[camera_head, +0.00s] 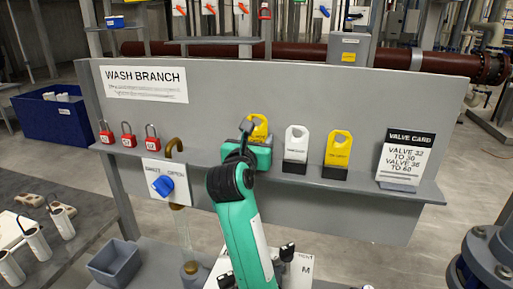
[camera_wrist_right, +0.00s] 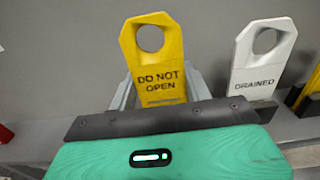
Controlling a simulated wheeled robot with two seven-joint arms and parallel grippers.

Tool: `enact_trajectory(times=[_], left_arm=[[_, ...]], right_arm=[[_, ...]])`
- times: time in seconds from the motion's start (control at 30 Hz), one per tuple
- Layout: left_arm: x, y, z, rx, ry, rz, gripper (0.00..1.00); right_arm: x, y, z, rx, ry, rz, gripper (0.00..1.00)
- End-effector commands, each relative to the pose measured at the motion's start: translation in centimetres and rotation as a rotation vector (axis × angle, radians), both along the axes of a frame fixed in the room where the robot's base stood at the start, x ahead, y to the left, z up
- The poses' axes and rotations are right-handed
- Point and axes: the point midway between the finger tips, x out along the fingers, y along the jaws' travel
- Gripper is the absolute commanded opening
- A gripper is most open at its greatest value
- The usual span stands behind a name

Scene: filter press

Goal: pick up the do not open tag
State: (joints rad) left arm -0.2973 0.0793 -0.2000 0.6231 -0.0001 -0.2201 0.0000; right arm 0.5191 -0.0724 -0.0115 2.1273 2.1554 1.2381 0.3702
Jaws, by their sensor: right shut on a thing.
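The yellow do not open tag (camera_wrist_right: 158,62) stands upright in the right wrist view, with a round hole at its top. In the head view its top (camera_head: 259,124) shows just above my right gripper. My right gripper (camera_head: 249,143) is at the grey shelf (camera_head: 379,189), and its fingers (camera_wrist_right: 160,97) are shut on the lower part of the tag. The tag's bottom end is hidden behind the gripper, so I cannot tell whether it touches its holder or the shelf. My left gripper is not in view.
A white drained tag (camera_wrist_right: 262,58) stands close on the right, with another yellow tag (camera_head: 338,149) beyond it. A valve card (camera_head: 405,158) stands at the shelf's right end. Red padlocks (camera_head: 127,138) and a blue-handled valve (camera_head: 163,186) are on the left. A grey back panel rises behind.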

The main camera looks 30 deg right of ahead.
Motion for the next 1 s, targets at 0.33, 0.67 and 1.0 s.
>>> enact_trajectory(times=[0.33,0.67,1.0], left_arm=[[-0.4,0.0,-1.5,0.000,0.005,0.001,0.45],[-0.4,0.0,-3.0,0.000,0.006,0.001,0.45],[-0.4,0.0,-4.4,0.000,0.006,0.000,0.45]], right_arm=[[0.0,0.0,5.3,-0.001,-0.010,-0.001,0.28],[-0.1,0.0,10.9,-0.001,-0.008,0.000,0.28],[-0.1,0.0,16.6,-0.002,-0.008,0.001,0.28]])
